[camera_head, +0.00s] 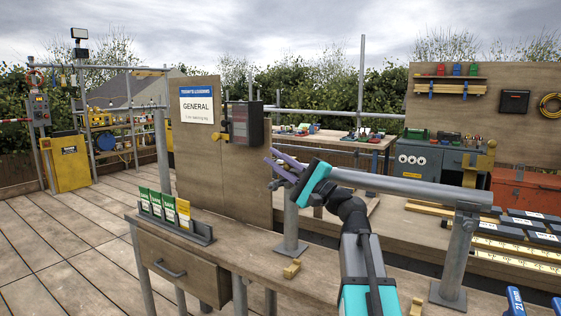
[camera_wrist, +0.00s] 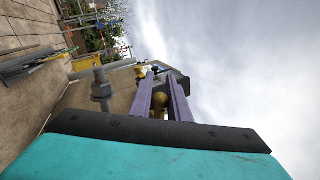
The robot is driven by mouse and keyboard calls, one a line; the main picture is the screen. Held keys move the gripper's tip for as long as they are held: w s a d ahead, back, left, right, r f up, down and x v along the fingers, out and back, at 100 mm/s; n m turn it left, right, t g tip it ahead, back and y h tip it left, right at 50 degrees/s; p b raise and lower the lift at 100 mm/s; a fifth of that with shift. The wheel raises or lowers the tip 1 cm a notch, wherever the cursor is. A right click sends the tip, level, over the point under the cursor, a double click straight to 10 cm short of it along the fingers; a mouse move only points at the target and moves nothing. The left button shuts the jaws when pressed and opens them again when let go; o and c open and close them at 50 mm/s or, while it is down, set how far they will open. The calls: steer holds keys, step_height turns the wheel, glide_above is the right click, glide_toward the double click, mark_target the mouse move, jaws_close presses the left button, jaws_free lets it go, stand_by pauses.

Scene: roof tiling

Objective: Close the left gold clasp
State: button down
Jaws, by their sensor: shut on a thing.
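A dark box (camera_head: 247,122) is fixed to the upright wooden board (camera_head: 196,160). A gold clasp (camera_head: 221,136) shows at the box's left side, apart from my gripper. My gripper (camera_head: 269,156) has purple fingers that point toward the board, to the lower right of the box. In the wrist view, my gripper (camera_wrist: 160,78) is shut with a rounded gold piece (camera_wrist: 160,103) between its fingers. Whether that piece belongs to the box is unclear. A smaller gold spot (camera_wrist: 155,68) shows beyond the fingertips. The right side of the box is hard to make out.
A grey pipe rail (camera_head: 410,187) crosses behind my arm. A red toolbox (camera_head: 527,195) stands at right. Air left of the gripper is free.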

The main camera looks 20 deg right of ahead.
steer(key=shift+a+f, duration=0.2)
steer(key=shift+f, duration=0.35)
steer(key=shift+b, duration=0.3)
steer(key=c, duration=1.7)
jaws_free()
steer(key=shift+a, duration=0.1)
steer(key=shift+o, duration=0.2)
steer(key=shift+s, duration=0.1)
steer(key=p+v, duration=0.1)
steer(key=v, duration=1.2)
steer(key=shift+s+d+f+p, duration=0.15)
steer(key=shift+s+d+p, duration=0.1)
steer(key=shift+s+p, duration=0.05)
